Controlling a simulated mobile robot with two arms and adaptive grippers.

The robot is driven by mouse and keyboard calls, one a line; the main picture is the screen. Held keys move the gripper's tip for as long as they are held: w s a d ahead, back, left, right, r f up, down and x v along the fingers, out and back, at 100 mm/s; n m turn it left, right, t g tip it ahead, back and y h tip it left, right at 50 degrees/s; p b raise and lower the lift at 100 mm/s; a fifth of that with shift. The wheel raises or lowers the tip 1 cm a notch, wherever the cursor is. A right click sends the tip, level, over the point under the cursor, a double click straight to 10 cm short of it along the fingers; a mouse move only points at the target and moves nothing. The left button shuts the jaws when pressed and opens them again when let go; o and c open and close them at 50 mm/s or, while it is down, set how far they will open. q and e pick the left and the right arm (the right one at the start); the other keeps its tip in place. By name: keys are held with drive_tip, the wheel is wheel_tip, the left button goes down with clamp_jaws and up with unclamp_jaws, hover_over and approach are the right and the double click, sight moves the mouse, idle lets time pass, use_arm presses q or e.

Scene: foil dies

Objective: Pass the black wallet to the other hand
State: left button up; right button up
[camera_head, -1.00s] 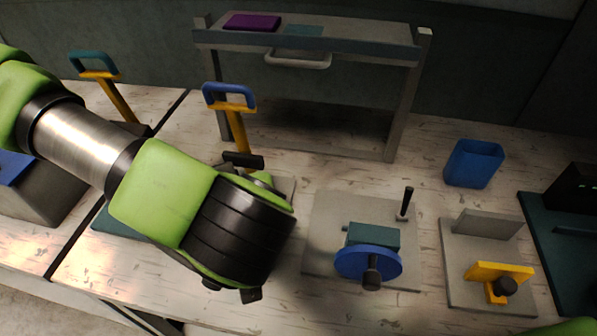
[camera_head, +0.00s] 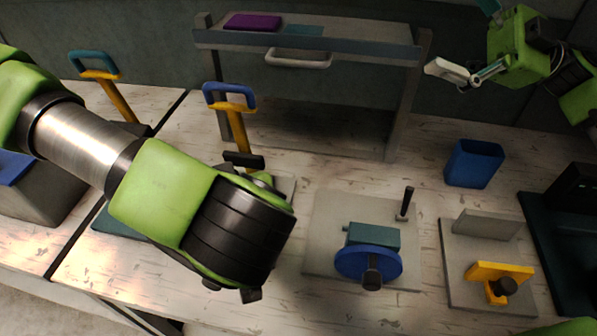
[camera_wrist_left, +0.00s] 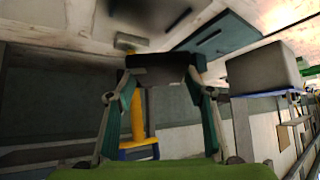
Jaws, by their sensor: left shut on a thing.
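In the left wrist view, the black wallet (camera_wrist_left: 160,69) is a dark flat piece between the two fingertips of my left gripper (camera_wrist_left: 161,90), which is shut on it. In the head view my own left wrist hides most of that gripper. A black bar shows just behind the wrist (camera_head: 243,160); I cannot tell whether it is the wallet. My right gripper (camera_head: 462,45) is at the upper right of the head view, in the air, with its fingers spread and nothing between them. It is well apart from the wallet.
Two yellow levers with handles, teal (camera_head: 93,62) and blue (camera_head: 230,96), stand near my left arm. A shelf (camera_head: 310,40) is behind. A blue-wheeled fixture (camera_head: 368,263), a yellow clamp (camera_head: 499,272) and a blue bin (camera_head: 473,164) stand on the right of the bench.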

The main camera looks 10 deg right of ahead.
drive_tip(key=s+a+f+n+g+h, duration=0.6)
drive_tip(key=s+a+f+g, duration=0.3)
drive_tip(key=a, duration=0.4)
drive_tip(key=w+a+f+m+t, duration=0.2)
drive_tip(key=a+f+m+t, duration=0.1)
drive_tip(key=f+m, duration=0.35)
drive_tip(key=w+a+f+m+t, duration=0.25)
drive_tip(key=a+f+m, duration=0.2)
drive_tip(key=f, duration=0.35)
drive_tip(key=shift+y, duration=0.3)
drive_tip(key=x, duration=1.1)
drive_tip(key=shift+s+r, duration=0.15)
drive_tip(key=c, duration=1.3)
use_arm(q)
drive_tip(key=o, duration=1.2)
use_arm(e)
drive_tip(key=shift+c, duration=0.9)
